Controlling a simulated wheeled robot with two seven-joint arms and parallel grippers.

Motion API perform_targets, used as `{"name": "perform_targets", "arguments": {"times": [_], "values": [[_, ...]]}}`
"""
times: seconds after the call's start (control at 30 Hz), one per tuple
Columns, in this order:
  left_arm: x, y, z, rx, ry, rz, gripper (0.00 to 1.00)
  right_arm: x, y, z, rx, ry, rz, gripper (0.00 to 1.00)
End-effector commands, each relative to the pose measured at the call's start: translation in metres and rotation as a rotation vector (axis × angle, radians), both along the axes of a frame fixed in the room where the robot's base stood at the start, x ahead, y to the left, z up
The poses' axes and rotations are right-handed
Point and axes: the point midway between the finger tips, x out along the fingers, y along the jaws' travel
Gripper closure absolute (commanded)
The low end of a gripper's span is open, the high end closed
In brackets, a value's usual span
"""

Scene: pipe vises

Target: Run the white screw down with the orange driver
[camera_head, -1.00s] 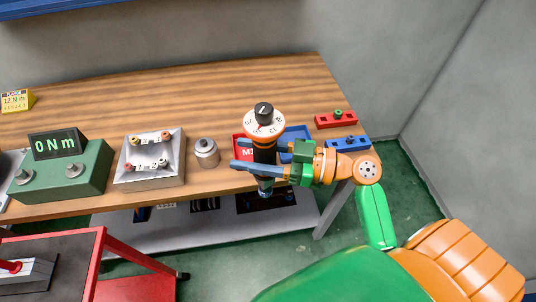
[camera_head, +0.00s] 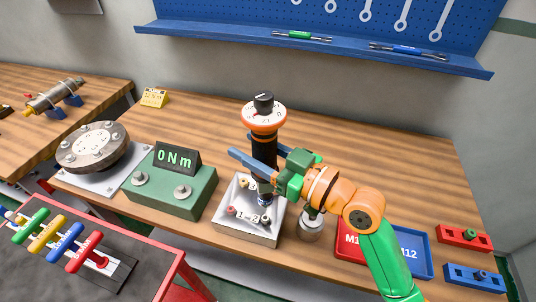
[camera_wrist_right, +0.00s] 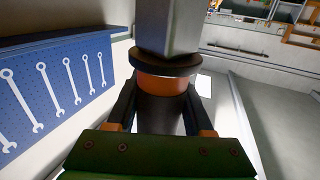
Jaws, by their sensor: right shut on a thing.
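The orange driver (camera_head: 264,119) is upright, with a black grip, an orange collar, a white dial and a black knob. My right gripper (camera_head: 258,154) is shut around its black body; the wrist view also shows the driver (camera_wrist_right: 162,110) between the fingers. The driver's lower end is over the right part of a metal block (camera_head: 262,238) bearing several small screws. A reddish one (camera_head: 231,210) stands at its left. The driver partly hides the block's back right, and I cannot tell which screw is white or whether the tip touches one. My left gripper is out of view.
A green torque box (camera_head: 178,203) reading 0 Nm stands left of the block. A grey knobbed cylinder (camera_head: 309,230) is close at its right, then red and blue trays (camera_head: 413,262). A tool shelf (camera_head: 330,48) spans the back wall. The table's back middle is clear.

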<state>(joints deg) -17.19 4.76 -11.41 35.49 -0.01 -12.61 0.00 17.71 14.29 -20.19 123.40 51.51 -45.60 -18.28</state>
Motion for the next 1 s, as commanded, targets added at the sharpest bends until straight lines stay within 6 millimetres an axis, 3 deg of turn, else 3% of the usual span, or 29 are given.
{"name": "perform_targets", "arguments": {"times": [0.53,1.0], "values": [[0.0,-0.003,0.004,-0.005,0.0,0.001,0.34,0.0,0.003,0.007,0.002,-0.008,-0.002,1.0],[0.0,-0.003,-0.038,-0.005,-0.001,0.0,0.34,-0.001,0.003,-0.042,0.004,-0.006,-0.001,1.0]]}}
